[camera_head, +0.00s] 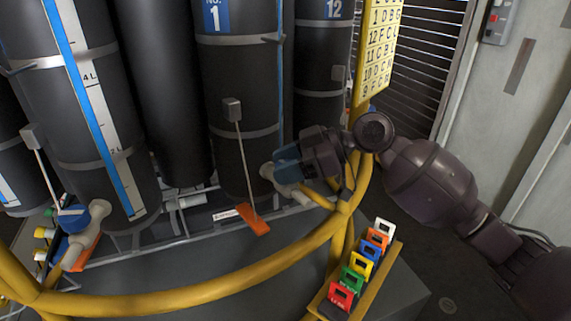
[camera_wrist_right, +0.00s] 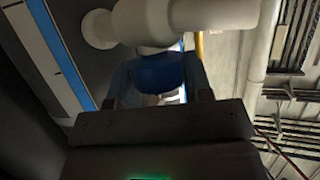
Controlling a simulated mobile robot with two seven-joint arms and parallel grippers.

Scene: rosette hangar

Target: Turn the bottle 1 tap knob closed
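Bottle 1 (camera_head: 224,75) is a tall dark cylinder with a blue "No. 1" label in the middle of the head view. Its pale tap (camera_head: 268,171) sticks out low on its right side; in the wrist view the tap's pale pipe (camera_wrist_right: 185,17) crosses the top. The blue tap knob (camera_wrist_right: 157,73) hangs under that pipe. My right gripper (camera_head: 287,162) is at the tap, and its fingers (camera_wrist_right: 157,82) sit on both sides of the knob, seemingly touching it. In the head view the gripper hides the knob. My left gripper is out of view.
A yellow rail (camera_head: 200,281) curves in front of the bottles and passes close under my right gripper. A rack (camera_head: 372,285) of coloured tags stands at lower right. Another tap with a blue knob (camera_head: 75,219) is at left. An orange tag (camera_head: 253,219) hangs on a rod before bottle 1.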

